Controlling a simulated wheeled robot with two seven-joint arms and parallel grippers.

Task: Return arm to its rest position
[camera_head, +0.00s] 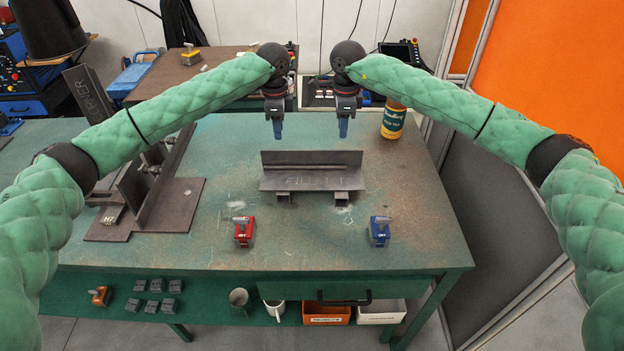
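My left gripper (277,128) hangs from the green-sleeved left arm (170,112), pointing down above the far middle of the table. My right gripper (343,127) hangs the same way from the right arm (440,98), a short gap to its right. Both sit behind and above the grey angled steel piece (312,178) and look apart from it. The fingers look blue and close together, but they are too small to tell whether they are open or shut. I see nothing hanging from either gripper.
The green table (400,240) carries a red block (243,231), a blue block (380,231), a yellow bottle (394,119) at far right and a steel fixture (150,200) at left. A brown table (215,65) stands behind. A lower shelf holds bins (326,314). The front middle is clear.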

